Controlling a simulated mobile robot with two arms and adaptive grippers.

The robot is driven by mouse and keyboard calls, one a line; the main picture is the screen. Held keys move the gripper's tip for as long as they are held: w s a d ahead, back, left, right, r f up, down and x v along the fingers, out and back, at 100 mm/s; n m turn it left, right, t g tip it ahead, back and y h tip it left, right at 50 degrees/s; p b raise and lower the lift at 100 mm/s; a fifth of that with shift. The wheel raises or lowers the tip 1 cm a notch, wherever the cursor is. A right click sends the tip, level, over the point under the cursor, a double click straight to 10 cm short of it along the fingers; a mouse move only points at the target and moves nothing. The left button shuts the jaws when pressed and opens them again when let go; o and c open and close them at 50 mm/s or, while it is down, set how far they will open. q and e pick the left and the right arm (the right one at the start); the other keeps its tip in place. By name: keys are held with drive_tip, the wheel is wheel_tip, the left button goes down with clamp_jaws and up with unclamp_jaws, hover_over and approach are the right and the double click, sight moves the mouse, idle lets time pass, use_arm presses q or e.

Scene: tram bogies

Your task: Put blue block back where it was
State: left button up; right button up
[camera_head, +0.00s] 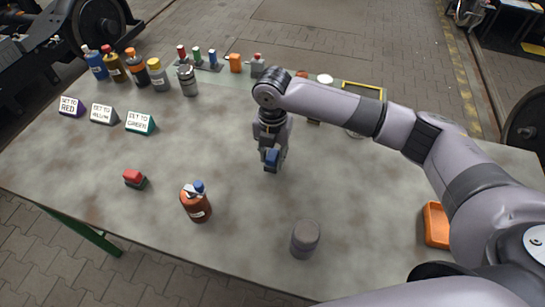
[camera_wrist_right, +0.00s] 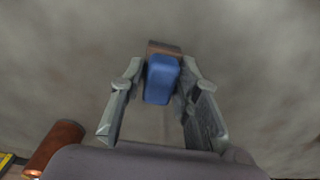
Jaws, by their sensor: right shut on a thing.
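The blue block (camera_head: 271,159) is between the fingertips of my right gripper (camera_head: 272,150), which is shut on it over the middle of the table. In the right wrist view the blue block (camera_wrist_right: 161,82) sits between the two fingers of the gripper (camera_wrist_right: 160,70). A brown patch (camera_wrist_right: 164,48) shows just beyond its far end; I cannot tell whether it belongs to the block. I cannot tell whether the block touches the table. My left gripper is not in view.
Three signs (camera_head: 104,114) and several bottles (camera_head: 136,68) are at the back left. An orange tray (camera_head: 436,224) is at the right.

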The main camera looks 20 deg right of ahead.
sight(273, 154)
drive_tip(key=shift+f, duration=0.8)
drive_tip(key=o, duration=1)
drive_tip(key=shift+f, duration=0.1)
drive_tip(key=shift+o, duration=0.2)
wheel_tip(273, 154, up, 12)
drive_tip(key=shift+r+b, duration=0.15)
drive_tip(key=shift+b, duration=0.75)
